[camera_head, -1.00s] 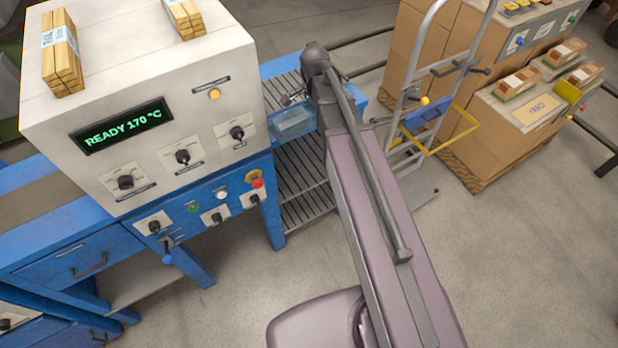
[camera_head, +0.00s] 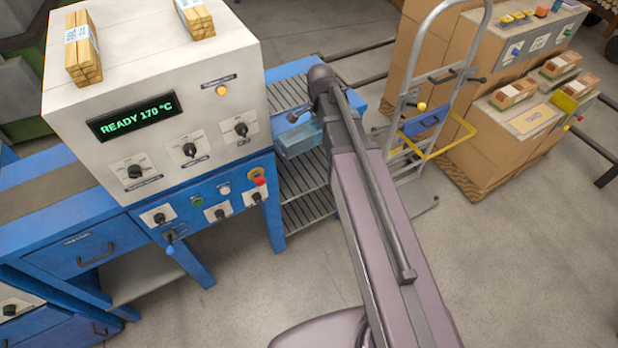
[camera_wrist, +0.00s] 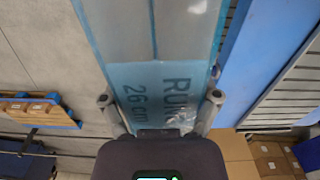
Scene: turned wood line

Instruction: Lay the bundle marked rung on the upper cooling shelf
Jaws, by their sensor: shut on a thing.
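A bluish, clear-wrapped bundle (camera_head: 300,138) hangs at the end of my arm, beside the slatted rack. In the wrist view its blue label (camera_wrist: 155,95) reads "RU…" and "26 cm"; the rest of the word is partly hidden. My gripper (camera_wrist: 160,108) is shut on the bundle, one finger on each side. In the head view my arm hides much of the gripper. The upper cooling shelf (camera_head: 287,92) is the top slatted level of the blue rack, behind the bundle. A lower slatted level (camera_head: 300,172) shows beneath. Slats (camera_wrist: 285,95) also show at the right in the wrist view.
The white machine (camera_head: 160,100) reading "READY 170 °C" stands left of the rack, with wood bundles (camera_head: 84,50) on top. A hand truck (camera_head: 425,110) and stacked cartons (camera_head: 510,150) stand to the right. The floor (camera_head: 520,270) at front right is clear.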

